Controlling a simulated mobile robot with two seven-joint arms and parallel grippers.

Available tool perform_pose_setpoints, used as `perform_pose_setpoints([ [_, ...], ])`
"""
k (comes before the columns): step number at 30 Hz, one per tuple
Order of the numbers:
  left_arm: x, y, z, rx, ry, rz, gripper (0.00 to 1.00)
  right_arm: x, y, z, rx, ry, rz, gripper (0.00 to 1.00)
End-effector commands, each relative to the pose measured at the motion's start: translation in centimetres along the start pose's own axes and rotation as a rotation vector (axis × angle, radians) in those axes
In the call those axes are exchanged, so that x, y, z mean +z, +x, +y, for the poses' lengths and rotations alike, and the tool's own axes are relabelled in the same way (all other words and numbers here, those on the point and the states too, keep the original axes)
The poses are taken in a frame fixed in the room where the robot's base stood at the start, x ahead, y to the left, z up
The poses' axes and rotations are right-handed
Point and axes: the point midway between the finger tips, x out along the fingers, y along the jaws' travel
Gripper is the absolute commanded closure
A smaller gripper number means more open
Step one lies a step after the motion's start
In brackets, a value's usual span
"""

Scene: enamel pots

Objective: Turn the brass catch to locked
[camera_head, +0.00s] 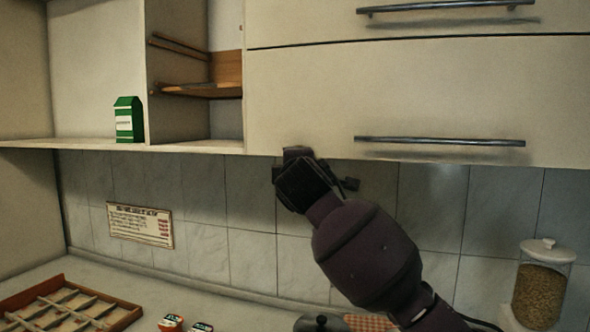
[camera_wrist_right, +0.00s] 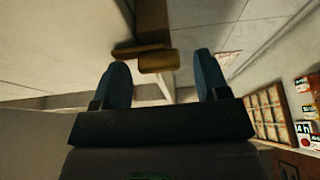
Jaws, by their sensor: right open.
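My right gripper (camera_head: 303,172) is raised to the lower edge of the wall cabinet, left of the long lower handle. In the right wrist view my right gripper (camera_wrist_right: 161,65) has its two blue fingers spread apart. A brownish, brass-coloured catch (camera_wrist_right: 158,60) shows between and just beyond the fingertips, with blocky parts and an upright piece above. I cannot tell whether the fingers touch it, nor whether it is locked. In the head view my gripper and arm hide it. My left gripper is not in view.
The wall cabinet (camera_head: 320,90) has bar handles and an open shelf at left with a green carton (camera_head: 128,120). Below are a wall sign (camera_head: 140,225), a wooden divided tray (camera_head: 75,305), a dark pot lid (camera_head: 320,322) and a glass jar (camera_head: 541,290).

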Motion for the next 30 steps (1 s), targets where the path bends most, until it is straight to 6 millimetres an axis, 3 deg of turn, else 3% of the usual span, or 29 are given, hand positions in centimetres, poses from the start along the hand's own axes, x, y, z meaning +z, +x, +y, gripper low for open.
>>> perform_pose_setpoints([
  [8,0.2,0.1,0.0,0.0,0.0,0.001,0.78,0.0,-0.8,0.0,0.002,0.001,0.001,0.32],
  [24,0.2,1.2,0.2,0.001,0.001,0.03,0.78,0.0,-9.0,-0.1,0.002,0.0,0.002,0.32],
  [30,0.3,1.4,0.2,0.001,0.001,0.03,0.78,0.0,-10.6,-0.1,0.0,0.0,0.0,0.32],
])
